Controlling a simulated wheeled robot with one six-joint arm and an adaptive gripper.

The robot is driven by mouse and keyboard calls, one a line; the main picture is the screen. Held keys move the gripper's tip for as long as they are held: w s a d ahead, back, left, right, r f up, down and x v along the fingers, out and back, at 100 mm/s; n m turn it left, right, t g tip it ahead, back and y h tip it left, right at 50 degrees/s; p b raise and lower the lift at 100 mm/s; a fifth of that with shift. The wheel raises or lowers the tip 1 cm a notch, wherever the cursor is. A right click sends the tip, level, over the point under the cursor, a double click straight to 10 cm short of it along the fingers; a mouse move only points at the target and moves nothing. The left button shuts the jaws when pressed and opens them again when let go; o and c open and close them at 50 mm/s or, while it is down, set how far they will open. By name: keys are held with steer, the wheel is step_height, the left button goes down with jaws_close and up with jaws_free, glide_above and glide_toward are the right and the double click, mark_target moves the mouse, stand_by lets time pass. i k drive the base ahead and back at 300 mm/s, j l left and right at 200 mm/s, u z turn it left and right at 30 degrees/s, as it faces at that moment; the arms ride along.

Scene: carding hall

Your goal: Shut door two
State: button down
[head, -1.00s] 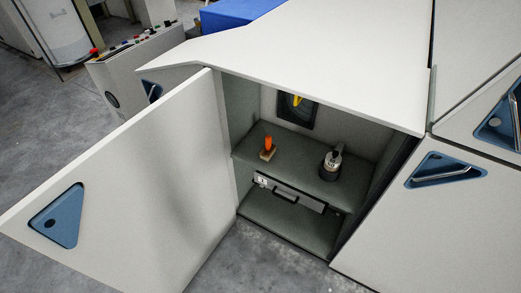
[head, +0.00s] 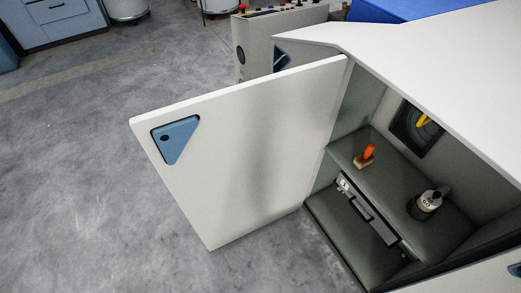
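A white cabinet door (head: 250,140) stands wide open in the head view, hinged at its right edge on a white machine cabinet. A blue triangular plate (head: 175,139) with a dark round spot sits near the door's free left edge. Whether this is door two cannot be read. The open compartment shows a shelf (head: 390,170) with an orange-handled tool (head: 368,153) and a bottle (head: 428,203) on it. A drawer with a dark handle (head: 360,208) is below the shelf. My gripper is not in view.
The grey concrete floor (head: 80,170) left of and below the door is clear. A control box (head: 275,32) with coloured knobs stands behind the door. Blue drawers (head: 60,20) and white drums (head: 127,8) are at the far left.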

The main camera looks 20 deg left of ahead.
mark_target(237, 161)
steer(key=i+j, duration=0.1)
steer(key=j, duration=0.5)
steer(key=i+j, duration=0.1)
steer(key=j, duration=0.55)
steer(key=i+j, duration=0.1)
steer(key=j, duration=0.5)
steer(key=i+j, duration=0.1)
steer(key=j, duration=0.55)
steer(key=i+j, duration=0.15)
steer(key=j, duration=0.45)
steer(key=i+j, duration=0.1)
steer(key=j, duration=0.55)
steer(key=i+j, duration=0.1)
steer(key=j, duration=0.5)
steer(key=j+z, duration=0.15)
steer(key=z, duration=0.25)
steer(key=j+z, duration=0.15)
steer(key=z, duration=0.25)
steer(key=j+z, duration=0.15)
steer(key=z, duration=0.2)
steer(key=k+j, duration=0.15)
steer(key=j, duration=0.25)
steer(key=k+j+z, duration=0.1)
steer(key=j, duration=0.35)
steer(key=k+j, duration=0.15)
steer(key=j, duration=0.25)
